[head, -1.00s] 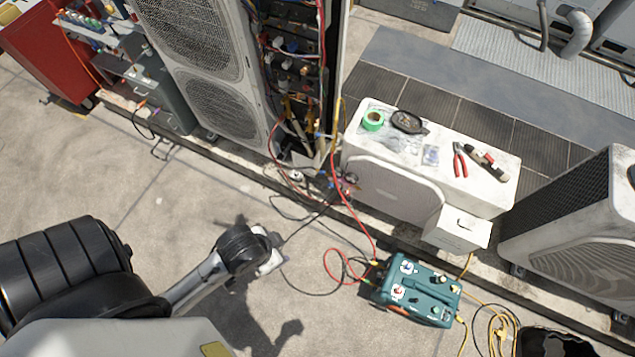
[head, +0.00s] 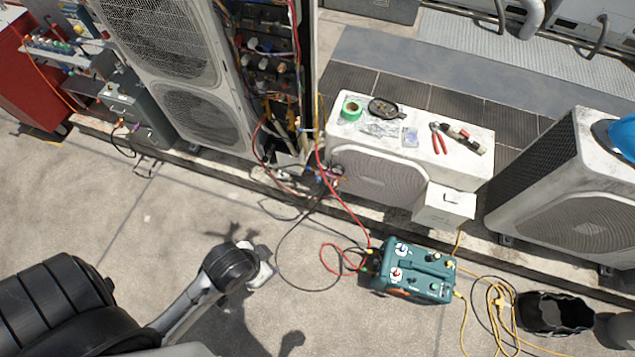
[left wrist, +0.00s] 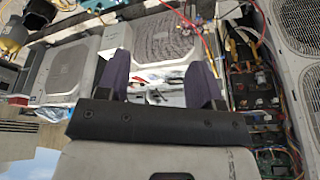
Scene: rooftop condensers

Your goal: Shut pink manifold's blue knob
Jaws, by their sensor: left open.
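A small pinkish manifold (head: 330,175) appears at the foot of the open condenser cabinet, among red, yellow and black hoses. Its blue knob is too small to make out in the head view. My left gripper (head: 262,268) is over the bare concrete, lower left of the manifold and clearly apart from it. In the left wrist view my left gripper (left wrist: 160,82) shows two dark purple fingers spread apart with nothing held between them. My right gripper is not in view.
A teal recovery machine (head: 418,272) stands on the ground to the right, with loose hoses beside it. A white condenser (head: 375,180) carries tape, pliers and other tools. An open black bag (head: 555,314) lies lower right. Concrete (head: 170,215) at left is clear.

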